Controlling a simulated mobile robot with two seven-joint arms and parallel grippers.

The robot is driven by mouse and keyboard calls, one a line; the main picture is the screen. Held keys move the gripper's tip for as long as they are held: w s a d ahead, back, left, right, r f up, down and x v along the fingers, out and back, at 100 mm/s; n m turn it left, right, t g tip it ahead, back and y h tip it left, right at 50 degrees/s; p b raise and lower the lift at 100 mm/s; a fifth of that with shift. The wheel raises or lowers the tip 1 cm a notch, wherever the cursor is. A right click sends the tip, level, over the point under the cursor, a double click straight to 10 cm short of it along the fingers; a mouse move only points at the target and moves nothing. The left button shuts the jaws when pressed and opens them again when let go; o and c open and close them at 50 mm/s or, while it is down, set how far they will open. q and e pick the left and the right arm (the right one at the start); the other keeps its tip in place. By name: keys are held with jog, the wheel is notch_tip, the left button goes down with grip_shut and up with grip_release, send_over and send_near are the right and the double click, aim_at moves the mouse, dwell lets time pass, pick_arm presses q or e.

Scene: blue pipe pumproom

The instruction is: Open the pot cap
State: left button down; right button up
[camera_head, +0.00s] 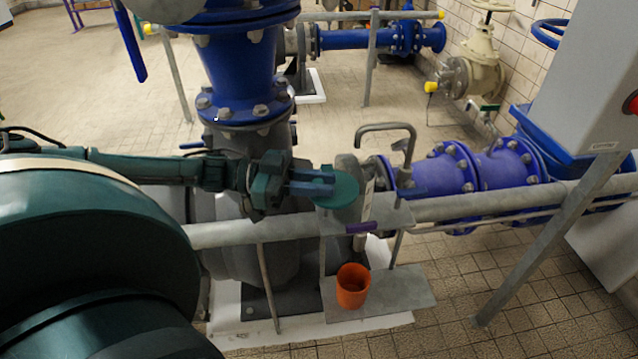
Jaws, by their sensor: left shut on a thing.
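A flat round green cap (338,191) shows near the middle of the view, above a grey shelf on the pipe railing. My left gripper (327,183) comes in from the left and is shut on the cap's near-left edge, its blue fingers level with it. The pot itself cannot be made out clearly; a grey upright body stands right behind the cap. I cannot tell whether the cap rests on anything. My right gripper is not in view.
An orange cup (352,287) stands on a lower grey plate (400,292). A purple-handled object (361,228) lies at the upper shelf's front edge. A grey railing (460,207) crosses the view. A bent grey pipe (385,128) and blue pipes (440,172) stand close behind.

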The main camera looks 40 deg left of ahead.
pick_arm(q)
jog(key=c, duration=1.3)
grip_release()
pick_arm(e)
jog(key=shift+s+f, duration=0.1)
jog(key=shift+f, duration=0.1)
pick_arm(q)
jog(key=p+v, duration=0.2)
jog(key=v, duration=1.1)
jog(key=shift+a, duration=0.1)
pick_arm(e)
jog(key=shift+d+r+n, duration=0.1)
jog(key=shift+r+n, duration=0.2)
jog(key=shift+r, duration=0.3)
